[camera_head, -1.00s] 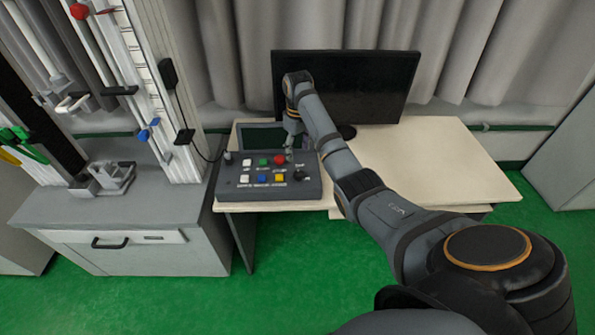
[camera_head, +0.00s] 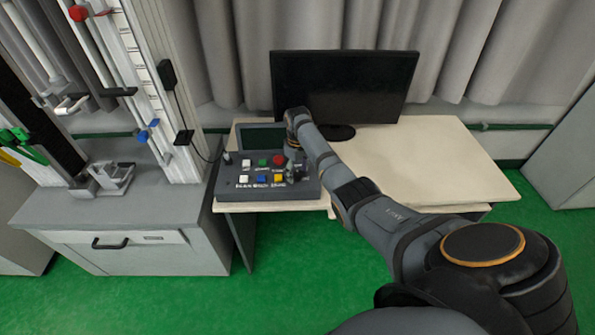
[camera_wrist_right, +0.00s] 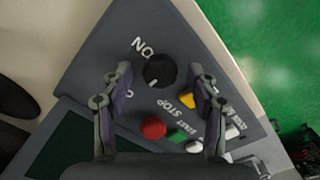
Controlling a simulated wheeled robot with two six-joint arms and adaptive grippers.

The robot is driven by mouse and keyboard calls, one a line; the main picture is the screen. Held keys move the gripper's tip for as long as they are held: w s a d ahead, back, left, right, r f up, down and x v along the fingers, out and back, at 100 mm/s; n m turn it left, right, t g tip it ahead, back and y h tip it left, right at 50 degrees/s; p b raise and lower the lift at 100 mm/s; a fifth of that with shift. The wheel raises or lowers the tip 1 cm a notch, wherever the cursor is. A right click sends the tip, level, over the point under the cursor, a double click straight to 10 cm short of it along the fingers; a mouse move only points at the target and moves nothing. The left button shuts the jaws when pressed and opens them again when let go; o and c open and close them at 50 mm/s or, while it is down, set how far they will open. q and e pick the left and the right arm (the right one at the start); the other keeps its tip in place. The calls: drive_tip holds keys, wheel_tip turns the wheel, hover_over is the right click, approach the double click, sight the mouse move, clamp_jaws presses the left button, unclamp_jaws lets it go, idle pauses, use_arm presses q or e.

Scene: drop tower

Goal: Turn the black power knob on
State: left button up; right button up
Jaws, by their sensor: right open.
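The black power knob (camera_wrist_right: 160,70) sits on the grey control panel (camera_wrist_right: 100,45), which also shows in the head view (camera_head: 226,189). In the right wrist view its white mark points down and slightly left, away from the "ON" lettering. A second label by the left finger is partly hidden. My right gripper (camera_wrist_right: 161,78) is open, with one finger on each side of the knob in that view; I cannot tell whether they touch it. In the head view my right gripper (camera_head: 294,157) is over the panel's right part and mostly covers the knob. My left gripper is not in view.
A red button (camera_wrist_right: 154,127), a yellow button (camera_wrist_right: 187,99) and other buttons lie close to the knob. A monitor (camera_head: 340,85) stands behind the panel on the table (camera_head: 430,160). The drop tower (camera_head: 150,90) stands at left. The table's right side is clear.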

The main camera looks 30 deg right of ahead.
drive_tip(key=c, duration=1.2)
drive_tip(key=shift+r+m+p, duration=0.2)
drive_tip(key=shift+m+p, duration=0.7)
drive_tip(key=shift+p, duration=0.1)
drive_tip(key=m+p, duration=0.1)
drive_tip(key=m, duration=0.1)
drive_tip(key=shift+m+p, duration=0.3)
drive_tip(key=shift+p, duration=0.1)
drive_tip(key=m+p, duration=0.1)
drive_tip(key=m, duration=0.1)
drive_tip(key=shift+m, duration=0.4)
drive_tip(key=m+p, duration=0.1)
drive_tip(key=m, duration=0.2)
drive_tip(key=shift+f+m, duration=0.1)
drive_tip(key=shift+m, duration=0.2)
drive_tip(key=m+p, duration=0.1)
drive_tip(key=m, duration=0.2)
drive_tip(key=shift+m+p, duration=0.3)
drive_tip(key=shift+m, duration=1.6)
